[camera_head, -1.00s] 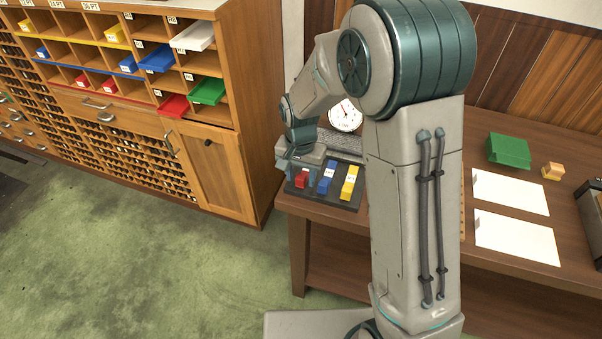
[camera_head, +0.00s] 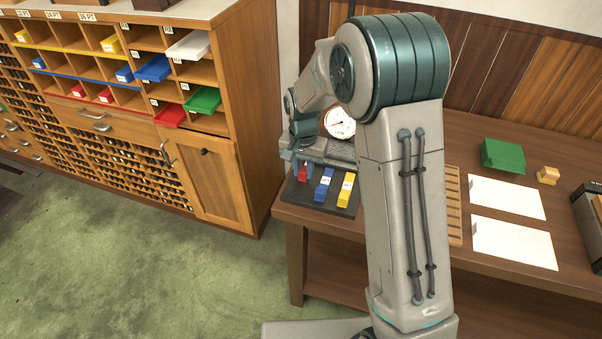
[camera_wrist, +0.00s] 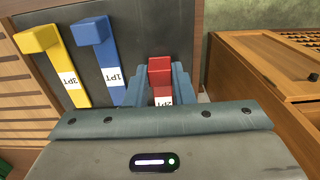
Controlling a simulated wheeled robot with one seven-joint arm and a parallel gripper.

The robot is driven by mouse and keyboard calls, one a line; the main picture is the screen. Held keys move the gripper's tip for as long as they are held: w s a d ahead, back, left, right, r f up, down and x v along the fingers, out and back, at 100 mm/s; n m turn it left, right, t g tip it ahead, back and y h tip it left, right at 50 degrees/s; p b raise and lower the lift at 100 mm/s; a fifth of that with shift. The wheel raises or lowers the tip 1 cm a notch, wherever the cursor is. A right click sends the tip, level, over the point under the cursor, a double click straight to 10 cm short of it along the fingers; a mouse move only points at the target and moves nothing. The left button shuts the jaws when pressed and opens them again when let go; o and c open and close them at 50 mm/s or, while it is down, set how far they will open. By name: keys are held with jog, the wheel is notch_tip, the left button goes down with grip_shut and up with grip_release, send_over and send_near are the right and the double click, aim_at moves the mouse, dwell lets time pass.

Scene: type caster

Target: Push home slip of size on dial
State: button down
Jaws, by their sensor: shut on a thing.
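The dial (camera_head: 339,123) is a round white gauge with a dark rim, standing at the back of the bench beside my arm. In the wrist view my gripper (camera_wrist: 163,78) is shut on a red slip (camera_wrist: 161,72) with a white size label, partly hidden by the gripper body. The red slip also shows small in the head view (camera_head: 302,174). A blue slip (camera_wrist: 101,62) labelled 1PT and a yellow slip (camera_wrist: 60,66) labelled 3PT lie beside it on a dark tray (camera_wrist: 143,22). I cannot tell whether the red slip touches the tray.
A wooden cabinet (camera_head: 222,188) with coloured bins stands left of the bench (camera_head: 505,268). A green box (camera_head: 505,156), a small wooden block (camera_head: 548,175) and two white sheets (camera_head: 506,197) (camera_head: 514,244) lie to the right.

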jog(key=shift+w+d+r, duration=0.1)
jog(key=shift+w+r, duration=0.05)
jog(key=shift+w, duration=0.1)
jog(key=c, duration=1.2)
grip_release()
jog(key=shift+w+d, duration=0.1)
jog(key=shift+c, duration=0.2)
notch_tip(320, 180, up, 14)
jog(key=shift+b, duration=0.35)
jog(key=s+d+n+t, duration=0.1)
jog(key=s+d, duration=0.5)
jog(key=s, duration=0.6)
jog(key=s+d+n+t, duration=0.2)
jog(key=s+d, duration=0.3)
jog(key=s, duration=0.7)
jog(key=shift+d+r+n, duration=0.2)
jog(key=shift+d+n, duration=0.2)
jog(key=shift+n, duration=0.1)
